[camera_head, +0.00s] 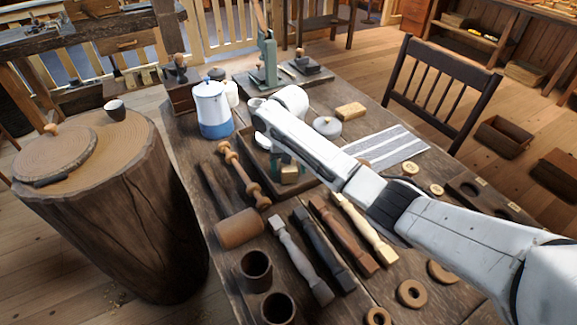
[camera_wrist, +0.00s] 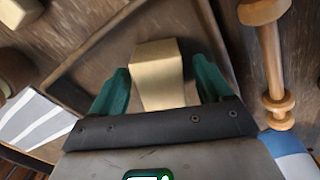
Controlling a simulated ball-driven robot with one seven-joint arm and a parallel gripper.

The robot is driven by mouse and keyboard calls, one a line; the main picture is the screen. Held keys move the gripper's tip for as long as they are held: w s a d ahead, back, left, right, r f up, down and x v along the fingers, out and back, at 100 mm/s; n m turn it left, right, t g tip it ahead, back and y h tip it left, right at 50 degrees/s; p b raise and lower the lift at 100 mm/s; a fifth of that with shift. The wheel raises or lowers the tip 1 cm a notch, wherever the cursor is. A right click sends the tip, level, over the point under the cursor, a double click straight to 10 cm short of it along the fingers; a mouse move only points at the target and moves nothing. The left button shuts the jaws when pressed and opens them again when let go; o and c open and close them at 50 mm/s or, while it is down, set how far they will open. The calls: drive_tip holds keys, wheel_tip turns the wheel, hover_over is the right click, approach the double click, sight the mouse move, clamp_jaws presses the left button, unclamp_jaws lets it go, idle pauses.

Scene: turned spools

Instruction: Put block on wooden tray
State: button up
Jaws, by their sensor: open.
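A pale wooden block (camera_wrist: 158,75) sits between the two teal fingers of my gripper (camera_wrist: 160,66) in the wrist view, with a narrow gap on each side. My gripper is open around it. In the head view the block (camera_head: 289,174) shows below my gripper, within the outline of the dark wooden tray (camera_head: 300,189). I cannot tell whether its underside touches the tray floor. The tray's rim also shows in the wrist view (camera_wrist: 92,50). My arm hides much of the tray in the head view.
A blue and white pot (camera_head: 214,112) stands left of the tray, and a turned spindle (camera_head: 243,172) lies beside it. Another wooden block (camera_head: 350,110) and a grey lidded dish (camera_head: 327,126) are behind. A striped cloth (camera_head: 390,147) lies right. Several turned legs and a mallet (camera_head: 239,228) crowd the front.

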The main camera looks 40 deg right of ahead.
wheel_tip(320, 180, up, 12)
drive_tip(key=p, duration=0.2)
drive_tip(key=shift+p, duration=0.4)
idle(0.4)
